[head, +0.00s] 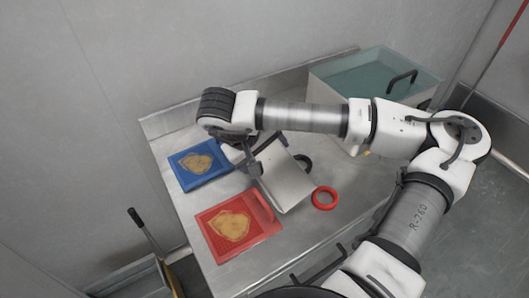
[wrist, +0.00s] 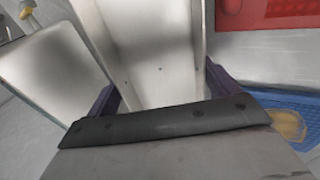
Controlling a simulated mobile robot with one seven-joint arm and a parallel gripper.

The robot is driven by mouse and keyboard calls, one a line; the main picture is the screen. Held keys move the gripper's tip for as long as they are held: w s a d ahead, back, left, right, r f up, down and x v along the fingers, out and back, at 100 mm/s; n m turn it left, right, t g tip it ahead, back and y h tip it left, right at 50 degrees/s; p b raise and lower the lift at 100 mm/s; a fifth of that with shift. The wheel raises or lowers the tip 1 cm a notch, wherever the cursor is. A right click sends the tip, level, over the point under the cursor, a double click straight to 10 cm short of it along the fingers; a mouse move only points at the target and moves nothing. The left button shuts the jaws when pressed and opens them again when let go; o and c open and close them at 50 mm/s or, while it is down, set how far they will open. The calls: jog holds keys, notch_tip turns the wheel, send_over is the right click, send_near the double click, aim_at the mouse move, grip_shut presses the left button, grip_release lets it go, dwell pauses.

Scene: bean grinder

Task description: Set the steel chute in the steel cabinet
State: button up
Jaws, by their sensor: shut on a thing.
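The steel chute (head: 286,184) is a pale grey metal channel, held tilted above the table between the red board and the red ring. My gripper (head: 256,164) is shut on it at its upper left end. In the wrist view the chute (wrist: 150,50) runs away between the two dark fingers of my gripper (wrist: 160,97), with raised side walls. A flat grey metal panel (wrist: 52,75) shows left of it; I cannot tell whether it is part of the chute. A box with a teal see-through face and black handle (head: 375,75), apparently the steel cabinet, stands at the back right, partly behind my arm.
A blue board (head: 183,176) and a red board (head: 268,242), each with a tan emblem, lie on the left of the steel table (head: 300,243). A red ring (head: 324,198) and a partly hidden black ring (head: 305,161) lie near the chute. Walls stand behind and left.

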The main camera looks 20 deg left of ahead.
jog(key=shift+f+b, duration=0.3)
jog(key=shift+f, duration=0.05)
jog(key=o, duration=1.1)
jog(key=shift+c, duration=0.2)
jog(key=shift+r, duration=0.1)
jog(key=shift+r, duration=0.1)
